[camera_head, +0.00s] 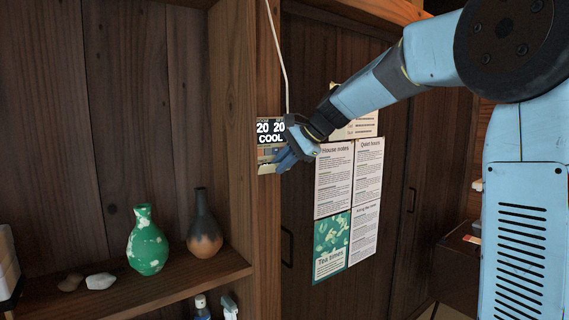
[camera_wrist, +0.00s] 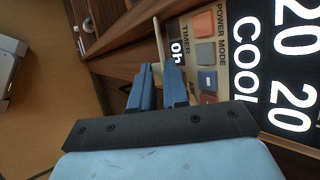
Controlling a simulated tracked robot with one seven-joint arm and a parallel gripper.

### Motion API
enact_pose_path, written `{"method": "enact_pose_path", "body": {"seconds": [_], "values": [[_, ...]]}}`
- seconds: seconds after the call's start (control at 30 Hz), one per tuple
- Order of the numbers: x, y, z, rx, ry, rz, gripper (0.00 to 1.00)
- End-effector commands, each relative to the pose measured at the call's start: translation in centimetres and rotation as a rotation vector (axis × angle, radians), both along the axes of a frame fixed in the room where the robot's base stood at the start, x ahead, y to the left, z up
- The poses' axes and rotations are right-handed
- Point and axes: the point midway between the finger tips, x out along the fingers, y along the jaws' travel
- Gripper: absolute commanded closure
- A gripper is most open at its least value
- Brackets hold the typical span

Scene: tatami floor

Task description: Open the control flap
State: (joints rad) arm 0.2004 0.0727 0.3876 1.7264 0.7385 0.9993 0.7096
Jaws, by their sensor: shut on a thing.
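The control panel (camera_head: 270,130) is on the wooden post and its dark display reads 20, 20 and COOL. In the wrist view the display (camera_wrist: 285,65) lies sideways at the right, with a beige strip of buttons (camera_wrist: 206,52) bare beside it. The control flap (camera_wrist: 158,38) is a thin cream plate, seen nearly edge-on and standing out from the panel at the button strip's lower edge. It also shows in the head view (camera_head: 266,169). My gripper (camera_wrist: 159,76) is shut on the flap, one blue finger on each side. In the head view my gripper (camera_head: 280,158) partly hides the panel's lower part.
A pale cable (camera_head: 279,50) runs down to the panel. Paper notices (camera_head: 333,180) hang on the dark door to the right. A green vase (camera_head: 147,242) and a dark vase (camera_head: 204,225) stand on the shelf at lower left, with stones (camera_head: 100,281).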

Motion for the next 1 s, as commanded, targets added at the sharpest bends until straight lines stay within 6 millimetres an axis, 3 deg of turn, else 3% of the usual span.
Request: {"method": "enact_pose_path", "body": {"seconds": [0.03, 0.43, 1.0], "values": [[0.1, -0.6, 0.0, 0.0, 0.0, -0.004, 1.0], [-0.2, -0.5, -0.4, 0.048, -0.068, -0.006, 1.0], [-1.0, -0.9, -2.4, 0.269, -0.392, -0.007, 1.0]]}}
